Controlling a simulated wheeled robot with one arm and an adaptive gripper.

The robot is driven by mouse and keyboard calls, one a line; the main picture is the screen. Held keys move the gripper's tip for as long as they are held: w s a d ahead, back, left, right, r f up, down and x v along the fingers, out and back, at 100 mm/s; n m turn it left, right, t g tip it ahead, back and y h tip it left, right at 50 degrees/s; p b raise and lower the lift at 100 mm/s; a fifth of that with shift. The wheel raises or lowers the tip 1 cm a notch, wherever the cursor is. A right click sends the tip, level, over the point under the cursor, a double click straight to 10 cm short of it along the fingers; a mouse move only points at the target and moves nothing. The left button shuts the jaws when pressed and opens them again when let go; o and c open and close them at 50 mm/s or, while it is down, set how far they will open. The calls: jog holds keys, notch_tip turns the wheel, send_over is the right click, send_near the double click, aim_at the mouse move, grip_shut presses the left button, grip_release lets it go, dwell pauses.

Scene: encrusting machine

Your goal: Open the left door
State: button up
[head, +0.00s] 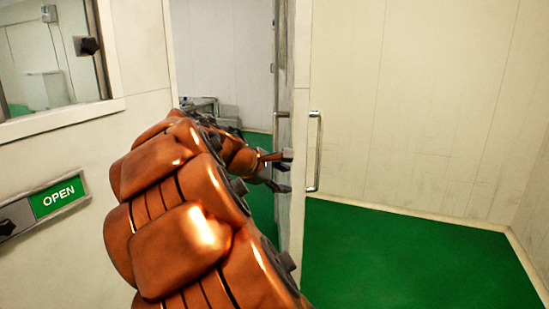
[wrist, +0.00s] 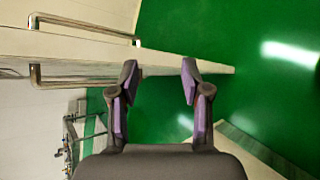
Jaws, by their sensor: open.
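A pale door (head: 298,90) stands open and is seen nearly edge-on in the middle of the head view. It has a metal bar handle (head: 317,150) on its right face and another bar on its left face. In the wrist view the door (wrist: 180,62) runs across the upper part, with one handle (wrist: 85,25) above it and the other handle (wrist: 75,80) below it. My gripper (head: 287,172) is open and empty, beside the door's edge. In the wrist view the tips of my gripper (wrist: 159,65) overlap the door; contact cannot be told.
An opening left of the door shows a room with equipment (head: 205,104). A window (head: 55,50) and a green OPEN sign (head: 58,197) are on the left wall. Green floor (head: 410,260) lies clear at right, before a pale wall (head: 420,100).

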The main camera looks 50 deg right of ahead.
jog(key=w+d+n+h+b, duration=0.2)
jog(key=w+d+n, duration=0.1)
jog(key=w+d, duration=0.25)
jog(key=n+t+h+b, duration=0.4)
jog(key=n+b, duration=0.2)
jog(key=n, duration=0.5)
send_near(274, 147)
jog(key=d, duration=0.3)
jog(key=shift+w+d+f, duration=0.25)
jog(key=shift+w+d, duration=0.25)
jog(key=shift+d, duration=0.35)
jog(key=shift+w+d+f+p, duration=0.1)
jog(key=shift+w+d+p, duration=0.1)
jog(key=shift+d, duration=0.8)
jog(key=shift+w+d+p, duration=0.15)
jog(key=shift+d+p, duration=0.05)
jog(key=shift+d, duration=0.75)
jog(key=shift+w+d, duration=0.2)
jog(key=shift+d, duration=0.9)
jog(key=shift+c, duration=0.3)
